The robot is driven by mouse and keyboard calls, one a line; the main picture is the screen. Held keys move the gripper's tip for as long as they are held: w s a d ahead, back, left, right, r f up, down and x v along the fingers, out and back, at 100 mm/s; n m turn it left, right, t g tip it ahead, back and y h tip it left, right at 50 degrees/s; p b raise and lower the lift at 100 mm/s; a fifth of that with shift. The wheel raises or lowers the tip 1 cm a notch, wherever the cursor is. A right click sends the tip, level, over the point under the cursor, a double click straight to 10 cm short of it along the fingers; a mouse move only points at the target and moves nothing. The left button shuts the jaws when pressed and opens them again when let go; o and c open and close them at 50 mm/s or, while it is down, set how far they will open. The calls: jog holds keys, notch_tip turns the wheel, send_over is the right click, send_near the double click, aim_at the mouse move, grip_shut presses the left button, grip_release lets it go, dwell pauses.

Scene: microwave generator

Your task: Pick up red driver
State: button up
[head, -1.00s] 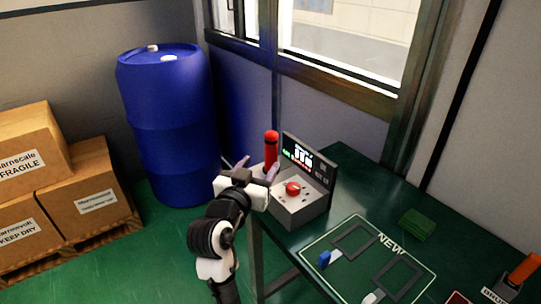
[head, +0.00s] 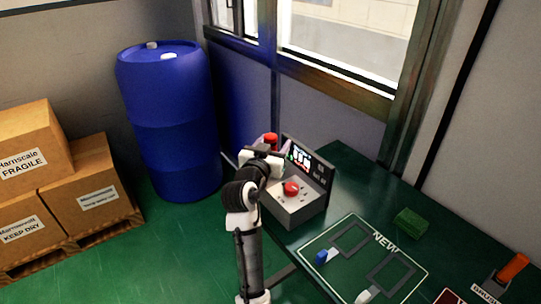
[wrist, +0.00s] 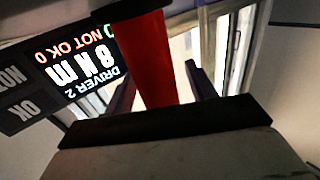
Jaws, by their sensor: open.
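The red driver (head: 271,138) stands upright beside the grey box with the red button; in the head view only its top shows above my gripper (head: 266,147). In the wrist view the driver's red body (wrist: 158,65) lies between my two open fingers, with a visible gap on the right side. A dark part covers its upper end there. I cannot tell whether the left finger touches it. My arm hides the driver's lower part in the head view.
The grey controller box (head: 297,207) with a lit screen (head: 301,158) is close on the right. The green table (head: 345,180) holds a marked board (head: 408,258), a green block (head: 411,222) and an orange-handled tool (head: 513,266). A blue barrel (head: 170,120) and boxes (head: 80,195) stand left.

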jog(key=c, duration=1.1)
jog(key=shift+c, duration=0.4)
jog(key=shift+r, duration=0.15)
